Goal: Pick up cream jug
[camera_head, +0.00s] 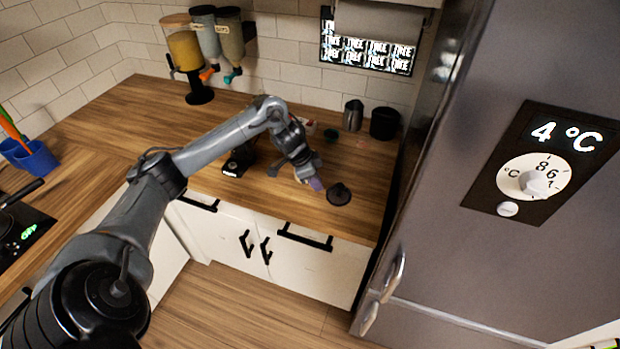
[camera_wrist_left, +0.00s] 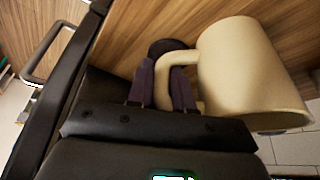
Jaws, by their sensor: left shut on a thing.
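The cream jug (camera_wrist_left: 250,70) fills the right of the left wrist view, tilted in that picture, with its handle (camera_wrist_left: 176,66) pointing toward my gripper. My left gripper (camera_wrist_left: 165,75) is shut on the handle, with one purple-grey finger on each side of it. In the head view my left gripper (camera_head: 316,184) is low over the wooden counter near its front edge. The jug cannot be made out there, hidden by the gripper and wrist. My right gripper is not in view.
A dark round object (camera_head: 339,194) lies just right of the gripper. A metal pitcher (camera_head: 352,115) and a black container (camera_head: 384,123) stand at the back right. The fridge (camera_head: 480,255) bounds the right side.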

